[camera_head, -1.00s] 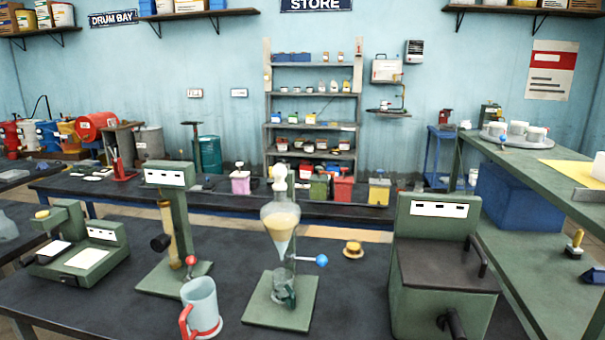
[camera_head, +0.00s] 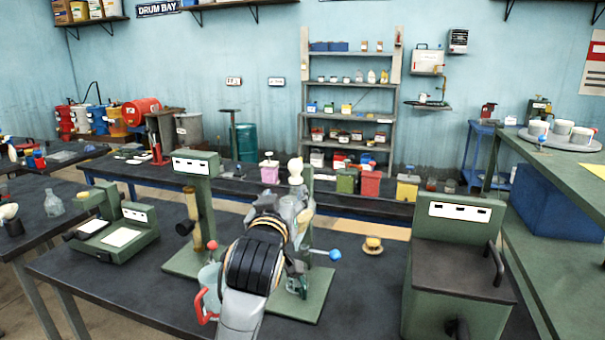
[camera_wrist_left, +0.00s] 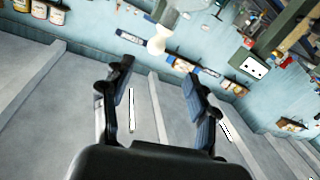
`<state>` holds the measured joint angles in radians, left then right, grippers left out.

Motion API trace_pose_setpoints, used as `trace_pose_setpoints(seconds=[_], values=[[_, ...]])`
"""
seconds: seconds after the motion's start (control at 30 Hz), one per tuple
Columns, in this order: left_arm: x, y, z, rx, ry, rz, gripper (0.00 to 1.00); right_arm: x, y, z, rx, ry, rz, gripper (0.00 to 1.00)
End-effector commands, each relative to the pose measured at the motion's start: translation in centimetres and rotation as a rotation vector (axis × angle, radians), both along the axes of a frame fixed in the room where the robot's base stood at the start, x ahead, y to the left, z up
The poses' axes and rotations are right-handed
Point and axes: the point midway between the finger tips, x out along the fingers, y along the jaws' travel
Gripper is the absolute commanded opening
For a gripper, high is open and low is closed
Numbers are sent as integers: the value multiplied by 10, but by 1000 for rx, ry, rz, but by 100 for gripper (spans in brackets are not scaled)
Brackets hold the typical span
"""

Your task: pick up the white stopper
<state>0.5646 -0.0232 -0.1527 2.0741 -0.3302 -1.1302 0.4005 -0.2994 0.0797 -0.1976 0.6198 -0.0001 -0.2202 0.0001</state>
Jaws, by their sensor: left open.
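The white stopper (camera_head: 295,168) sits upright on top of the glass separating funnel, whose bulb (camera_head: 303,212) is partly hidden behind my left arm. My left gripper (camera_head: 292,212) is in front of the funnel, a little below the stopper. In the left wrist view the stopper (camera_wrist_left: 157,42) shows beyond the fingertips, near the top middle. There the left gripper (camera_wrist_left: 158,82) is open, with nothing between its fingers. Its fingers do not touch the stopper. My right gripper is in neither view.
A red-handled jug (camera_head: 207,288) is left of my arm. A green column instrument (camera_head: 197,190) stands at left, a green box machine (camera_head: 455,260) at right. A small yellow-topped item (camera_head: 373,245) lies between.

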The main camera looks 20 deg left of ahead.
Motion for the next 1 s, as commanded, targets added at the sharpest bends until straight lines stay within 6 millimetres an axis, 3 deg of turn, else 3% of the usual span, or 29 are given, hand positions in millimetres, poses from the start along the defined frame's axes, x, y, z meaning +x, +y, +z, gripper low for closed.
trace_pose_setpoints(seconds=[0.03, 0.17, 0.5, 0.77, 1.0], values=[[1, 1, 9, -3, -17, 3, 59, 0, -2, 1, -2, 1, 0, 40], [14, 3, 16, -5, -26, 6, 59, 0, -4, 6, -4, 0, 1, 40], [75, 12, 15, -4, -24, 4, 59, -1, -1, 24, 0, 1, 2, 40], [91, 14, 14, -5, -24, 4, 59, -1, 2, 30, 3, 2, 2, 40], [123, 14, 11, -3, -22, 5, 59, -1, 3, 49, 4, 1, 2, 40]])
